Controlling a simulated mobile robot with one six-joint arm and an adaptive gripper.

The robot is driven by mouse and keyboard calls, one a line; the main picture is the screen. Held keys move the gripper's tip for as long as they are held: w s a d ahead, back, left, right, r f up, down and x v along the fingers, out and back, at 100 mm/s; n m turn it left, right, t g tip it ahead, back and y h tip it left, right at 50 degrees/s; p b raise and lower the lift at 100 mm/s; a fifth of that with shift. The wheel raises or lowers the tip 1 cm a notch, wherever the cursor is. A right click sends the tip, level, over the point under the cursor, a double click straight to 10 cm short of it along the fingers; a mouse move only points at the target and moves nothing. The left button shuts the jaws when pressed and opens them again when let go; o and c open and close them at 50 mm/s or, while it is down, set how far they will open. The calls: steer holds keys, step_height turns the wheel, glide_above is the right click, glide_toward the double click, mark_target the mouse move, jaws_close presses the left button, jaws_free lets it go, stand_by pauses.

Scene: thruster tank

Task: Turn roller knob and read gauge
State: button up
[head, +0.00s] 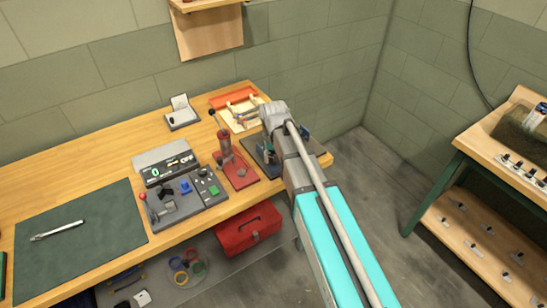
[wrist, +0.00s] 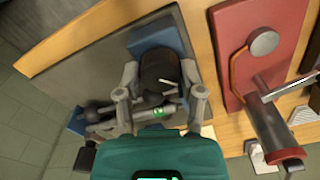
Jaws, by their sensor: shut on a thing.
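My gripper (wrist: 160,74) is shut on a dark round knob, which I take to be the roller knob (wrist: 158,66), with one finger on each side of it in the wrist view. The knob is on a dark plate (wrist: 95,62) with blue blocks at its ends. A light grey cylinder with a small green mark (wrist: 157,113) lies just below the knob. In the head view my arm mostly hides the knob, and the plate (head: 258,152) shows at the bench's right end. A grey unit with a green-lit display (head: 155,173) stands left of it; I cannot tell whether it is the gauge.
A red-based lever press (head: 238,172) stands close to the plate, also in the wrist view (wrist: 228,70). A green mat with a wrench (head: 57,230) lies left.

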steer(key=m, duration=0.5)
steer(key=shift+s+m, duration=0.1)
steer(key=shift+m, duration=0.2)
steer(key=m, duration=0.4)
steer(key=shift+m, duration=0.4)
steer(key=o, duration=1.2)
steer(key=shift+c, duration=0.2)
steer(key=shift+n, duration=0.3)
